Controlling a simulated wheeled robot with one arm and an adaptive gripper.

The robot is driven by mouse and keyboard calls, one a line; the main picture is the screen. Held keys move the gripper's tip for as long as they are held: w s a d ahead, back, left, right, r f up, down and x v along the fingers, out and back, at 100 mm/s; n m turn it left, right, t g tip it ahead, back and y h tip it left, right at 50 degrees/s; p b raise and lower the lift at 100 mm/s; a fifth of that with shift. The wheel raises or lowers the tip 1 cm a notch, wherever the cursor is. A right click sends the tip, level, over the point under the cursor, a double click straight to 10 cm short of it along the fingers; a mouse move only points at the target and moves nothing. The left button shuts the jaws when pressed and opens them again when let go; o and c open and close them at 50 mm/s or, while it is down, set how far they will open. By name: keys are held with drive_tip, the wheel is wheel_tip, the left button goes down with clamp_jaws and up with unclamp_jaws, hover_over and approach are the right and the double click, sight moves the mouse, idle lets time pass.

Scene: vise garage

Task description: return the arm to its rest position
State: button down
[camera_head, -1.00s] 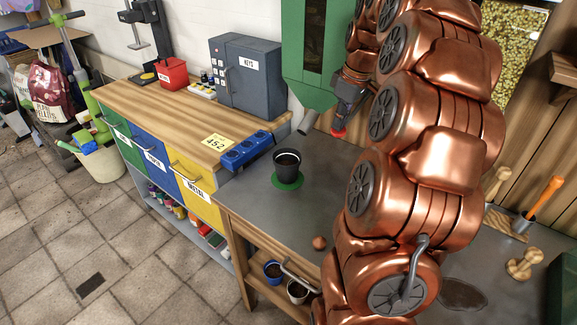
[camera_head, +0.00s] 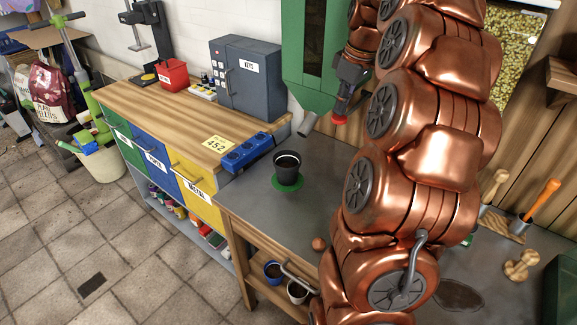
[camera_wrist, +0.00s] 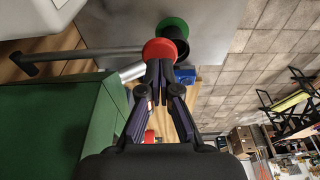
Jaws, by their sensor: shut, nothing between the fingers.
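My gripper (camera_head: 345,112) is in the upper middle of the head view, in front of the green dispenser (camera_head: 306,62) and above the grey bench top (camera_head: 335,165). In the wrist view my gripper (camera_wrist: 160,66) has its fingers together, with a red round piece (camera_wrist: 160,50) showing just beyond the tips. My copper arm covers much of the right side of the head view and hides part of the bench.
A black pot (camera_head: 287,163) stands on a green disc (camera_head: 287,183) on the bench. Left are a blue block (camera_head: 246,151), a wooden-topped cabinet (camera_head: 160,108), a red bin (camera_head: 173,75) and a key box (camera_head: 244,75). Wooden pegs (camera_head: 520,265) are at right.

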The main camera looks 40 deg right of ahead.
sight(339, 123)
drive_tip(key=shift+r, duration=0.5)
drive_tip(key=shift+f, duration=0.15)
idle(0.4)
drive_tip(key=shift+f+b, duration=1.9)
drive_tip(key=shift+f, duration=1.3)
drive_tip(key=shift+r, duration=0.25)
drive_tip(key=shift+r+p, duration=1.25)
drive_tip(key=shift+r, duration=1.8)
drive_tip(key=shift+r, duration=0.15)
wheel_tip(339, 123, up, 6)
drive_tip(key=p, duration=0.3)
